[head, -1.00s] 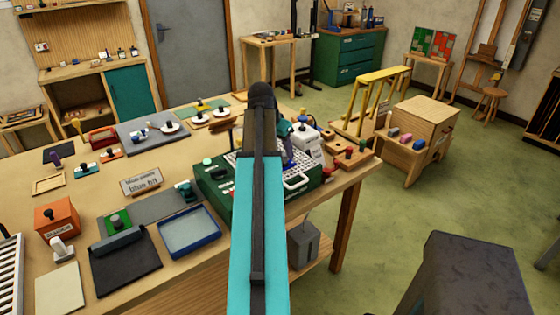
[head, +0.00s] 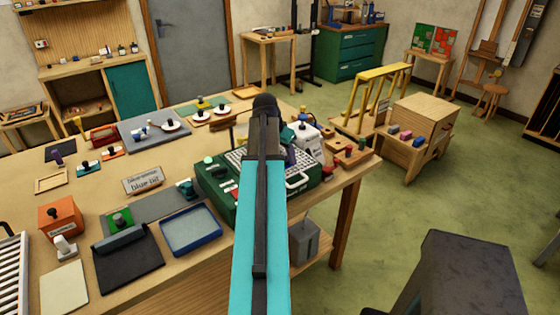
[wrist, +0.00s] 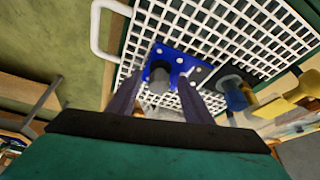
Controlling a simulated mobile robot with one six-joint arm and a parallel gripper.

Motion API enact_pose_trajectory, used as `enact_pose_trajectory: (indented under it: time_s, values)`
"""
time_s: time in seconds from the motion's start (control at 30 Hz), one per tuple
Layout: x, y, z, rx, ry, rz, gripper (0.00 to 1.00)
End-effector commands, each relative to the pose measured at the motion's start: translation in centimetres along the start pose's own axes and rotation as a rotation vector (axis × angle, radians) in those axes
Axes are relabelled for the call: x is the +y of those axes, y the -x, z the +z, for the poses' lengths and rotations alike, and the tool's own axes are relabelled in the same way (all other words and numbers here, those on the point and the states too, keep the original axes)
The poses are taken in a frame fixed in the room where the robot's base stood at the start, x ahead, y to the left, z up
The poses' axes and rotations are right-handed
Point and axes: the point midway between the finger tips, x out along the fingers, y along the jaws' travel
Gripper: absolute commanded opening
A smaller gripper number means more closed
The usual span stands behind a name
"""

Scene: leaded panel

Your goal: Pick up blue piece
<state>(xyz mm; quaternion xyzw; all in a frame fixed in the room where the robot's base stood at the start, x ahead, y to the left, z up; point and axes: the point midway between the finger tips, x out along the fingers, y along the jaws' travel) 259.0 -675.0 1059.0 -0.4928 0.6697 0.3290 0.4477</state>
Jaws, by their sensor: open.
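The blue piece (wrist: 184,61) is a flat blue shape with pale dots and a grey knob (wrist: 158,80) on it. In the wrist view it lies on the white grid (wrist: 225,25) of the green machine. My gripper (wrist: 161,79) is open, with one dark finger on each side of the knob. I cannot tell whether the fingers touch it. The green machine (head: 222,190) stands near the bench's right end.
A dark piece with a blue knob (wrist: 236,97) lies close to the right of my gripper in the wrist view. The machine has a white handle (head: 298,180).

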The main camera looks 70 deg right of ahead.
Motion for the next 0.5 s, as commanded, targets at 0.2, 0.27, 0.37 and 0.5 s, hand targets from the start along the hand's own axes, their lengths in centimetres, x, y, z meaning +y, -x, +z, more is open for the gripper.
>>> enact_pose_trajectory:
  time_s: [0.2, 0.27, 0.37, 0.5]
  values:
    - [0.02, 0.01, -0.02, 0.0, 0.0, 0.0, 0.31]
    - [0.03, 0.01, -0.02, 0.0, 0.0, 0.0, 0.21]
    - [0.03, 0.0, -0.02, 0.0, 0.0, 0.0, 0.04]
    - [0.03, 0.03, -0.05, 0.001, -0.001, 0.0, 0.04]
